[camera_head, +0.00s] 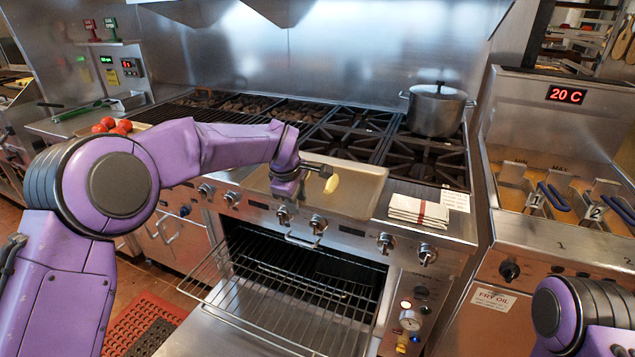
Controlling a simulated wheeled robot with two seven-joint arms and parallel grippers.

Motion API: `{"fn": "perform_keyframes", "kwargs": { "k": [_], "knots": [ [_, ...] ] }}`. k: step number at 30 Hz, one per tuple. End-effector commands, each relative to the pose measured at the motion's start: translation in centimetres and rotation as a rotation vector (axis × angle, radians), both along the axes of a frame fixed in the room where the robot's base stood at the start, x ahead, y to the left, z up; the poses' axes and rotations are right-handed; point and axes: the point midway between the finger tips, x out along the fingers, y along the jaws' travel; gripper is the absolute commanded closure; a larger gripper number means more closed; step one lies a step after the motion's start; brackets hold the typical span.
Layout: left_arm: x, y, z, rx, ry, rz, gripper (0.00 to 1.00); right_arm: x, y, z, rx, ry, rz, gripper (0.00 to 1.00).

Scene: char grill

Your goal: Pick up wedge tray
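A shallow metal tray (362,194) sits on the front ledge of the stove, below the burners. A pale yellow wedge (331,184) shows over the tray, right at the tip of my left gripper (322,170). I cannot tell whether the wedge is held or lies in the tray behind the fingers. My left gripper is over the tray, and its wrist hides part of the tray's left side. Its fingers are too small and dark to show whether they are open or shut. Only a part of my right arm shows at the lower right; its gripper is out of view.
An oven stands open below with a wire rack (285,300) pulled out. A folded cloth (418,211) lies right of the tray. A lidded pot (436,112) stands on the back right burner. Red tomatoes (112,126) sit at the left. A fryer (560,165) is at the right.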

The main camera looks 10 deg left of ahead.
Motion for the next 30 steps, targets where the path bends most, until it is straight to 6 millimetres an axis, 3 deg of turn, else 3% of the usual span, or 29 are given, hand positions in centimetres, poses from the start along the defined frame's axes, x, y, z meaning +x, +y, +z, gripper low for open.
{"fn": "perform_keyframes", "kwargs": {
  "k": [3, 6, 7, 30],
  "knots": [
    [-0.01, 0.02, 0.03, 0.0, 0.0, 0.0, 0.66, 0.01, 0.0, -0.03, 0.0, 0.0, 0.0, 0.57],
    [-0.02, 0.02, 0.03, 0.0, 0.0, 0.0, 0.99, 0.0, 0.01, -0.04, 0.0, 0.0, 0.0, 0.57],
    [-0.02, 0.02, 0.03, 0.0, 0.0, 0.0, 1.0, 0.0, 0.01, -0.04, 0.0, 0.0, 0.0, 0.57],
    [-0.04, 0.03, 0.01, 0.001, 0.001, 0.0, 1.0, 0.0, 0.0, -0.04, 0.0, 0.0, 0.0, 0.57]
  ]
}}
